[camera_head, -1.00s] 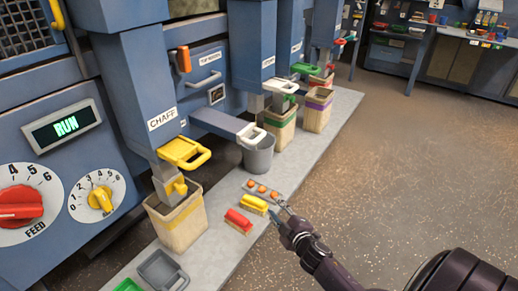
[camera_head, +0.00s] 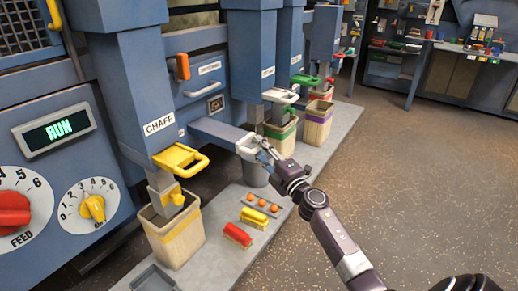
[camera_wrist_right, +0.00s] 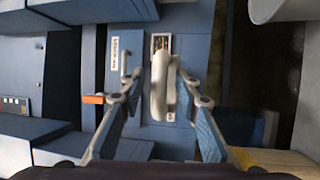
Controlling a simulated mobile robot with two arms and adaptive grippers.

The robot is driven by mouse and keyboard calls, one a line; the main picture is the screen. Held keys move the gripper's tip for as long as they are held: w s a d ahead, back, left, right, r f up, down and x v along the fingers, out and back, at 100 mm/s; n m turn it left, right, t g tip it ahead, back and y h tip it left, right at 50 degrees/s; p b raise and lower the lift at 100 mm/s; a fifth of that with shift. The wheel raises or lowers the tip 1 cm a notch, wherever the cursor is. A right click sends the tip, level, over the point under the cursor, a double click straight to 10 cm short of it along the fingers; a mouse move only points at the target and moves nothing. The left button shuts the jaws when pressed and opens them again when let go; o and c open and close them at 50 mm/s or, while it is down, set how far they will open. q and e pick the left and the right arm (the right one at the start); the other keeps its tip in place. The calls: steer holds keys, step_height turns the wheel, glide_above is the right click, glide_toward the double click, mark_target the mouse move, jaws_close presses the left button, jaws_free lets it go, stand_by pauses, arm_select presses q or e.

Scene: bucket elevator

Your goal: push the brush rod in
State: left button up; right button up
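A pale handle (camera_head: 249,146) sits at the outer end of a blue box-shaped arm (camera_head: 215,130) that sticks out from the machine beside the chaff chute. It may be the brush rod's handle; no label on it is readable. My right gripper (camera_head: 264,150) is at this handle in the head view. In the right wrist view the pale handle (camera_wrist_right: 160,88) stands between the two spread fingers of my right gripper (camera_wrist_right: 160,82), with small gaps visible on both sides. The rod itself is not clearly visible. My left gripper is not in view.
A grey bucket (camera_head: 256,173) stands under the handle. Orange balls (camera_head: 262,203), a yellow brush (camera_head: 254,217) and a red brush (camera_head: 238,235) lie on the grey platform. A chaff bin (camera_head: 172,232) stands at left. The floor at right is clear.

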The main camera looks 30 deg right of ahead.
steer(key=shift+w, duration=0.25)
jaws_close()
stand_by(0.3)
